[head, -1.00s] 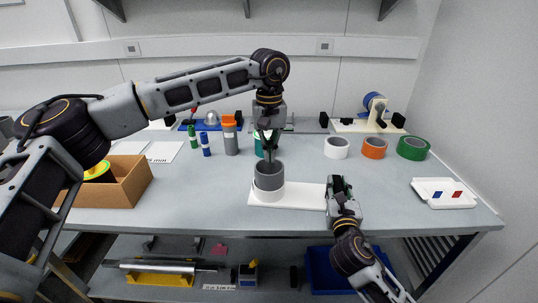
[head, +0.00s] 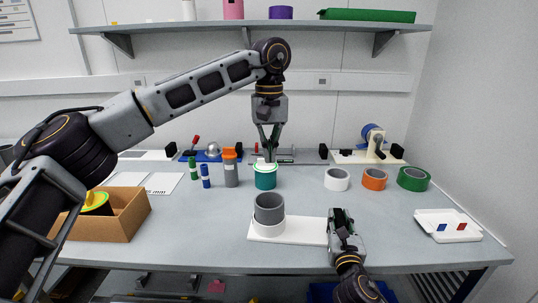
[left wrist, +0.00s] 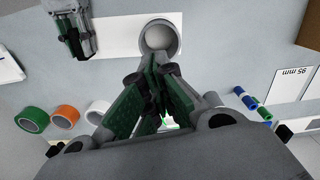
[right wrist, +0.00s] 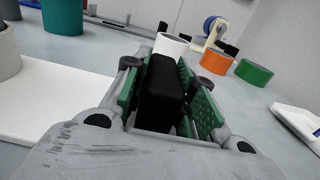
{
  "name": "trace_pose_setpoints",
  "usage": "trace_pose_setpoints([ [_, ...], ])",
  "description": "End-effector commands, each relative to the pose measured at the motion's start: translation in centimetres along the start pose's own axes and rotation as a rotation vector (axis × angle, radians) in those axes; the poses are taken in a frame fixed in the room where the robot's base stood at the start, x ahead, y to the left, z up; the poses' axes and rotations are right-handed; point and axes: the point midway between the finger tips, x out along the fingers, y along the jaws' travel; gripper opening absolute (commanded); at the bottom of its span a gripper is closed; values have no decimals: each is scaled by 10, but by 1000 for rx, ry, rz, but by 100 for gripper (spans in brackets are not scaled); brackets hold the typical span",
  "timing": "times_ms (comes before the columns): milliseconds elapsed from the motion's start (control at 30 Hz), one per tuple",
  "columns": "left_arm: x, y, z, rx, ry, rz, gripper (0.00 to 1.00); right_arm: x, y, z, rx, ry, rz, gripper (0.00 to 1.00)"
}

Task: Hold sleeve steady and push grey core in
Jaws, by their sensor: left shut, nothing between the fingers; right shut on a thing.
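The grey core (head: 269,205) stands upright in the white sleeve (head: 268,229), with its upper part showing above the sleeve's rim. The sleeve stands on a white board (head: 305,231). The left wrist view shows the hollow core (left wrist: 160,36) from above. My left gripper (head: 269,150) is shut and empty, raised above and behind the core, apart from it. My right gripper (head: 343,232) is at the board's right end. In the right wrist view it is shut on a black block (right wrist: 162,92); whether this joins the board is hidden.
A teal roll (head: 265,178) stands behind the core. White (head: 337,180), orange (head: 374,180) and green (head: 413,179) tape rolls stand at the back right. A cardboard box (head: 128,217) is at left, a white tray (head: 448,226) at right.

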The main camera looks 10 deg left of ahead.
Motion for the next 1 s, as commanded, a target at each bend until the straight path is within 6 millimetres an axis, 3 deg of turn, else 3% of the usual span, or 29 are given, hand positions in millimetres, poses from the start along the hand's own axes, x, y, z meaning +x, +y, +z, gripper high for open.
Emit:
trace_pose_setpoints([
  [433,8,-2,-2,-4,-14,-2,0,0,0,-3,-1,6,-1,0],
  [633,29,-17,-7,-22,-52,-6,0,0,0,-3,0,6,-1,0],
  [1000,64,-28,12,54,22,-56,0,0,0,-3,-1,6,-1,0],
])
